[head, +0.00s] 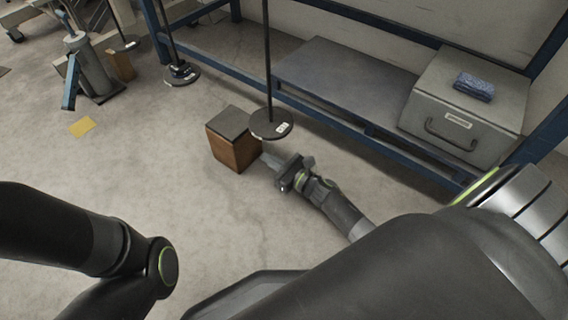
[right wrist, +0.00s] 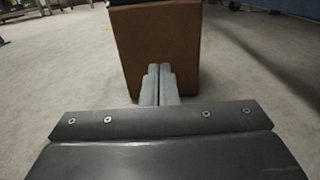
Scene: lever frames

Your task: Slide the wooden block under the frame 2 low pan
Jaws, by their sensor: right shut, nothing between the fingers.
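A brown wooden block (head: 235,153) with a dark top stands upright on the floor in the head view. A dark round pan (head: 266,131) with a small white label hangs on a rod just right of it, overlapping its right edge in the picture. I cannot read which frame the label names. My right gripper (head: 268,160) is shut and empty, low at the block's right side. In the right wrist view, the closed fingers (right wrist: 160,84) point at the lower middle of the block's face (right wrist: 158,40). I cannot tell whether they touch. My left gripper is out of view.
A second hanging pan (head: 182,76) and another block (head: 120,66) stand farther back left. A blue rack (head: 330,123) with a grey case (head: 468,92) lies behind and right. A yellow card (head: 82,127) lies on the floor. The floor left of the block is clear.

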